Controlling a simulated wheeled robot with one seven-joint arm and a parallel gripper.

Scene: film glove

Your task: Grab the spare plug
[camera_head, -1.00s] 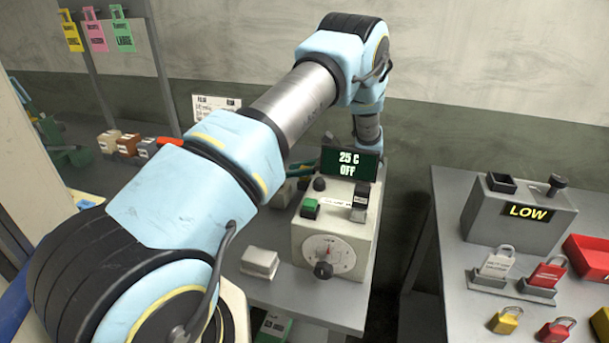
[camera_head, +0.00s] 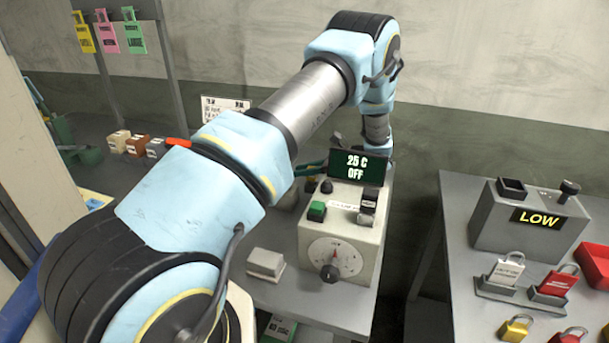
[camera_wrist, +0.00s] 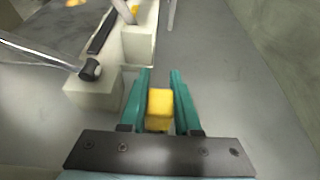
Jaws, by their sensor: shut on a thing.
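My gripper (camera_wrist: 159,100) has teal fingers and is shut on a small yellow block, the spare plug as far as I can tell (camera_wrist: 159,108). In the wrist view the block sits between the fingers, above a grey surface. In the head view a teal part of my gripper (camera_head: 311,168) shows behind the control box, left of its display. The yellow block is hidden there.
The control box (camera_head: 318,242) with a dial and a "25 C OFF" display (camera_head: 359,166) stands close by. A white block (camera_head: 265,264) lies at its left. A right-hand bench holds a "LOW" box (camera_head: 500,227) and several padlocks. A gap separates the benches.

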